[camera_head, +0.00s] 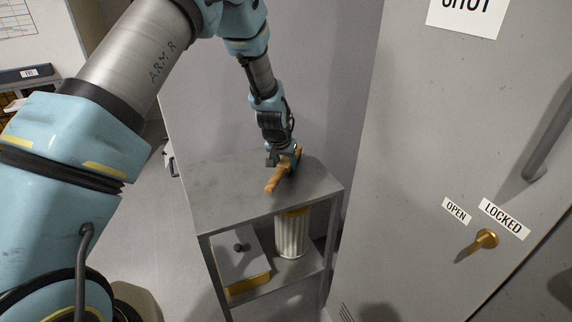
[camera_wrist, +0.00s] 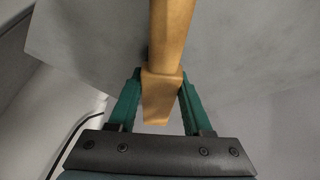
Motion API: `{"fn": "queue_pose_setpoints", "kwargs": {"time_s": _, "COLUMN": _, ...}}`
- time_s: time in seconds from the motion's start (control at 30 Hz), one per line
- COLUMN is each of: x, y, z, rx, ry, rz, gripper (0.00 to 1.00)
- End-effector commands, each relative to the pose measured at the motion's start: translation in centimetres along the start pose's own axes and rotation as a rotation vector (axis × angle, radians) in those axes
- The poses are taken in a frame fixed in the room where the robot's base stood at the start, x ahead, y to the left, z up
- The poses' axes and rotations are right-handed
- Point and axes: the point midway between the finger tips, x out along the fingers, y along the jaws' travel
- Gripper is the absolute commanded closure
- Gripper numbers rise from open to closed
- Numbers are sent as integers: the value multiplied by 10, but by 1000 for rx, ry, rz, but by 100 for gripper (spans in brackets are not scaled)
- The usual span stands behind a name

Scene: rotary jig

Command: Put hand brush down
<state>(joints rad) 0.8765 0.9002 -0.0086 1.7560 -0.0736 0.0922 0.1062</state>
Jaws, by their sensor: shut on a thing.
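The hand brush (camera_head: 275,180) is a tan, wooden-looking bar at the top of the grey metal stand (camera_head: 226,195). My gripper (camera_head: 288,160) is shut on it over the right part of the stand's top. In the wrist view the brush (camera_wrist: 170,45) runs up from between the green fingers of my gripper (camera_wrist: 158,98), which press on its sides. The brush lies at or just above the top surface; I cannot tell whether it touches. Its bristles are not visible.
Below the top, a shelf holds a ribbed light canister (camera_head: 292,236) and a grey box with a dark knob (camera_head: 241,262). A grey cabinet door (camera_head: 420,150) with a brass latch (camera_head: 484,240) stands close on the right. The top's left part is clear.

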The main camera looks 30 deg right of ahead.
Motion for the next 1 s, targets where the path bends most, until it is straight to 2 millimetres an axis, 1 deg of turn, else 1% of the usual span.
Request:
{"fn": "queue_pose_setpoints", "kwargs": {"time_s": 0.07, "x": 3, "y": 0, "z": 1, "rx": 0, "ry": 1, "rz": 0, "gripper": 100}}
{"fn": "queue_pose_setpoints", "kwargs": {"time_s": 0.1, "x": 3, "y": 0, "z": 2, "rx": 0, "ry": 0, "rz": 0, "gripper": 49}}
{"fn": "queue_pose_setpoints", "kwargs": {"time_s": 0.37, "x": 2, "y": 0, "z": 1, "rx": 0, "ry": -1, "rz": 0, "gripper": 20}}
{"fn": "queue_pose_setpoints", "kwargs": {"time_s": 0.6, "x": 2, "y": 0, "z": 1, "rx": 0, "ry": -1, "rz": 0, "gripper": 20}}
{"fn": "queue_pose_setpoints", "kwargs": {"time_s": 0.77, "x": -6, "y": 0, "z": -1, "rx": 0, "ry": 1, "rz": 0, "gripper": 20}}
{"fn": "queue_pose_setpoints", "kwargs": {"time_s": 0.87, "x": -20, "y": 0, "z": -1, "rx": 0, "ry": 2, "rz": 0, "gripper": 20}}
{"fn": "queue_pose_setpoints", "kwargs": {"time_s": 1.0, "x": -47, "y": 0, "z": -1, "rx": 0, "ry": 4, "rz": 0, "gripper": 20}}
